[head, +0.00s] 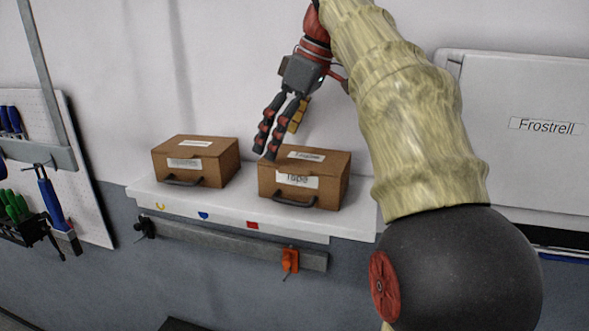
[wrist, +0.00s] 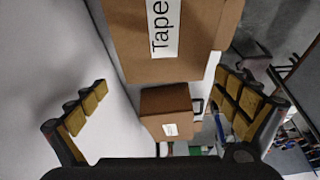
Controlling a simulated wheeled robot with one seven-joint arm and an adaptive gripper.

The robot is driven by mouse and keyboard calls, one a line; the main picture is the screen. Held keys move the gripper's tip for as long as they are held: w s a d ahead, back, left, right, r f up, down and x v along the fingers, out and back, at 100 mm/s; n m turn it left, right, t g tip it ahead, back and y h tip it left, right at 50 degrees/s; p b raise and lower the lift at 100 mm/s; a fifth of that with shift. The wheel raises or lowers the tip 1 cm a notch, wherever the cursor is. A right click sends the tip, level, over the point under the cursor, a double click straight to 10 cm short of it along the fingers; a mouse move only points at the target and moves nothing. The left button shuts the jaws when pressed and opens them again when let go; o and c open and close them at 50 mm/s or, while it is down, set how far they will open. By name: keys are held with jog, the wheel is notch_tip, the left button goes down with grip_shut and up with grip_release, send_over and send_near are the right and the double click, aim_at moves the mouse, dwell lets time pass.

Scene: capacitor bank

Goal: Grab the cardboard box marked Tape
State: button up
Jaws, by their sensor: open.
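The cardboard box marked Tape (head: 318,190) stands on a white shelf (head: 168,196), with a dark handle and a white label on its front. In the wrist view the Tape box (wrist: 185,62) fills the upper middle, cut off by the top edge. My gripper (head: 282,135) is open and empty, pointing down just above the box's top left part. Its fingers show at both sides of the wrist view (wrist: 170,105). I cannot tell whether a fingertip touches the box.
A similar brown box (head: 197,162) stands to the left on the same shelf, its label unreadable; a gap separates the two. The wall is close behind. A cabinet marked Frostrell (head: 530,130) is at right. A tool pegboard (head: 70,165) hangs at left.

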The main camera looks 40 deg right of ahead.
aim_at(268, 169)
jog(key=shift+s+a+f, duration=0.2)
jog(key=shift+a+f, duration=0.1)
jog(key=shift+f, duration=0.1)
jog(key=x, duration=0.5)
jog(key=shift+w, duration=0.1)
jog(key=shift+a+f, duration=0.15)
jog(key=shift+f, duration=0.2)
jog(key=shift+w+f, duration=0.25)
jog(key=shift+f, duration=0.05)
jog(key=shift+s, duration=0.1)
jog(key=shift+c, duration=1.3)
jog(key=c, duration=0.9)
